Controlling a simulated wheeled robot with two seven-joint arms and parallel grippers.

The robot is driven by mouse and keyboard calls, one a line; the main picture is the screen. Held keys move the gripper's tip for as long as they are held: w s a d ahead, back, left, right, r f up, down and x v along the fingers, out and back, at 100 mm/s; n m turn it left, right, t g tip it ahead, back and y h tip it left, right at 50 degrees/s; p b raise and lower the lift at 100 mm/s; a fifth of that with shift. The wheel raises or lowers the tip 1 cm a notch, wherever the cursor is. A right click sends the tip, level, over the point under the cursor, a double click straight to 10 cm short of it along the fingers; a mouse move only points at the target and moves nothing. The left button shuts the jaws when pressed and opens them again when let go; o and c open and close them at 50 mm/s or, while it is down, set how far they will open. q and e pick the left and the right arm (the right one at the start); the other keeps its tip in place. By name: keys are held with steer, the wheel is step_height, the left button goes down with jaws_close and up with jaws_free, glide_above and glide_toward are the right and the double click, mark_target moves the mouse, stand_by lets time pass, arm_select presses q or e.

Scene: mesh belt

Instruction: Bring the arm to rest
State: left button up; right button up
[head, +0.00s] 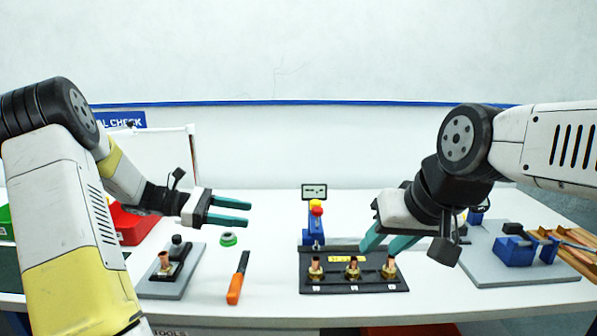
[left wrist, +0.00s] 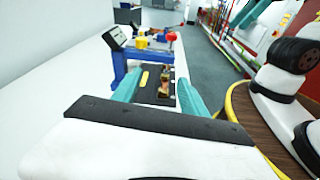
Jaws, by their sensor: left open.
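My left gripper (head: 248,213) is held level above the white table in the head view, pointing right. Its two teal fingers are apart with nothing between them. In the left wrist view its fingers (left wrist: 160,90) stand on either side of the distant black plate with fittings. My right gripper (head: 378,250) points down and left over the back right part of the black fixture plate (head: 330,284). Its teal fingers are apart, and I see nothing held between them. Copper fittings (head: 353,268) stand upright in a row on the plate.
A blue stand (head: 313,232) with a small display is behind the plate. An orange-handled tool (head: 236,287), a green-rimmed roll (head: 228,239) and a grey plate (head: 178,285) with a fitting lie left. A blue vise (head: 515,252) stands right.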

arm_select(q)
steer(key=s+r+m+t+y, duration=0.2)
steer(key=s+m+y, duration=0.4)
steer(key=s+m, duration=0.3)
steer(key=s+r+m+t+y, duration=0.3)
steer(key=s+r+m+y, duration=0.2)
steer(key=s, duration=0.8)
steer(key=m+y, duration=0.2)
steer(key=m, duration=0.1)
steer(key=shift+s+d+m+y, duration=0.15)
steer(key=shift+d+m+y, duration=0.15)
steer(key=shift+d+m, duration=0.1)
arm_select(e)
steer(key=shift+c, duration=0.2)
